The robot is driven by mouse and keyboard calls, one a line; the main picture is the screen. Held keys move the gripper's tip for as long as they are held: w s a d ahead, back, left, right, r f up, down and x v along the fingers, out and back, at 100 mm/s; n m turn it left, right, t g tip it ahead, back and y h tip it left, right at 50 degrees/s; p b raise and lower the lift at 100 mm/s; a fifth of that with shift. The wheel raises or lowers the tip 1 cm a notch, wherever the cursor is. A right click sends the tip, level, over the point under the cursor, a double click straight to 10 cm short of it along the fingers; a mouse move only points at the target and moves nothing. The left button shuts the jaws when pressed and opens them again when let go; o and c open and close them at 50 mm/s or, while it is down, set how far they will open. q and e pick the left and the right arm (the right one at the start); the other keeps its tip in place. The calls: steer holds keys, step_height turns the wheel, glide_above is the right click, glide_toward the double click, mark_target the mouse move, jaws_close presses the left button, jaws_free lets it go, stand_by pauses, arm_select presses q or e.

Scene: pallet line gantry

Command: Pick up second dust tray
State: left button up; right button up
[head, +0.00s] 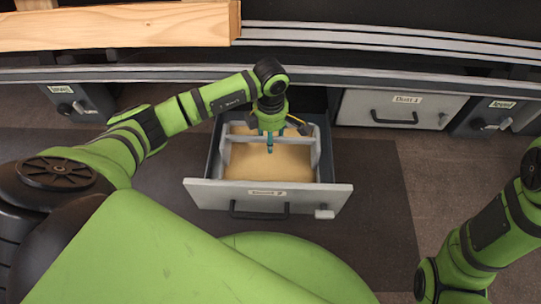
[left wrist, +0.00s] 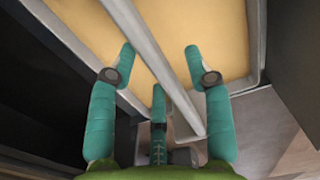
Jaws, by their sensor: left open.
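The dust tray (head: 228,158) is a pale grey tray filled with tan dust. It sits inside the pulled-out drawer (head: 230,192), whose front label seems to end in 2. A grey bar (head: 245,139) spans the tray's top. My left gripper (head: 270,144) points down over the bar and hides part of it. In the left wrist view my left gripper (left wrist: 160,70) is open, its teal fingers spread. The bar (left wrist: 155,50) runs diagonally between the fingers there; I cannot tell whether they touch it. My right arm shows at the right, but its gripper is out of view.
A shut drawer (head: 400,109) with a black handle is to the right. Grey rails (head: 390,40) run above the drawers, and wooden boards (head: 120,27) lie at upper left. Dark floor mat (head: 375,200) is clear right of the open drawer.

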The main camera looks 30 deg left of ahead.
arm_select(q)
steer(key=shift+c, duration=0.4)
jaws_close()
steer(key=shift+r, duration=0.1)
